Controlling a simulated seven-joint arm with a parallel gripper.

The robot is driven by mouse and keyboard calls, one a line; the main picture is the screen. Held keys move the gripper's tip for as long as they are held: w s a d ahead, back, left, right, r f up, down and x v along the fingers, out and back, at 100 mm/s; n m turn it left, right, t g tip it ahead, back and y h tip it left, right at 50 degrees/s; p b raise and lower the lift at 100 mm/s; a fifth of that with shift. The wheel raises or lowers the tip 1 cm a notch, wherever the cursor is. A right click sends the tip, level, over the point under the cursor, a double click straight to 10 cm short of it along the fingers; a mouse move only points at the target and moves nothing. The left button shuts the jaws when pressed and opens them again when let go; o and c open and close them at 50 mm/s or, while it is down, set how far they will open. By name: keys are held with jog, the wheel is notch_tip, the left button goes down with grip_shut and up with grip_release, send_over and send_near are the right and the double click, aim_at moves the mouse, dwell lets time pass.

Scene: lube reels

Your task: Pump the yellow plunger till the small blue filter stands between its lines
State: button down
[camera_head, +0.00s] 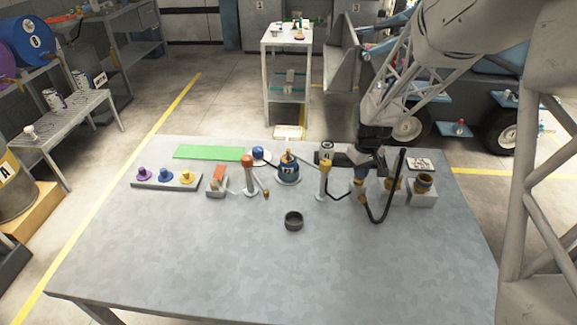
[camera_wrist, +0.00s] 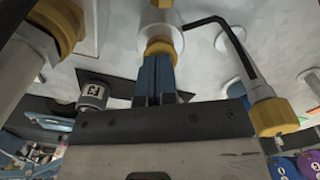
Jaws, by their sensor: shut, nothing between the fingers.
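My gripper (camera_head: 360,177) is down over the right part of the table row, at a gold-collared piece. In the wrist view its blue fingers (camera_wrist: 156,62) are together and empty. Their tips are at or very near the gold collar (camera_wrist: 159,46) of a white cylinder; contact is unclear. A yellow knob (camera_head: 188,176) stands beside blue and purple knobs on a grey strip at the left. A white post with a yellow top (camera_head: 326,165) stands left of my gripper. I cannot tell which is the plunger. A small blue piece (camera_head: 258,153) may be the filter. No lines are readable.
A black bent rod (camera_head: 386,205) rises beside my gripper. A dark cup (camera_head: 293,221) stands in front. The table's front is clear.

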jog(key=shift+f, duration=0.2)
jog(key=shift+r, duration=3.8)
jog(key=shift+s+r, duration=0.1)
jog(key=s+d+r+m+t, duration=0.1)
jog(key=s+r+m, duration=0.1)
jog(key=s+r, duration=0.5)
jog(key=s+d+r+m, duration=0.1)
jog(key=s+r, duration=0.3)
jog(key=s, duration=0.6)
jog(key=s+r+m+t, duration=0.1)
jog(key=s+r+m, duration=0.2)
jog(key=s, duration=1.5)
jog(key=shift+s+d+t, duration=0.15)
jog(key=shift+d+t, duration=0.15)
jog(key=shift+d, duration=0.15)
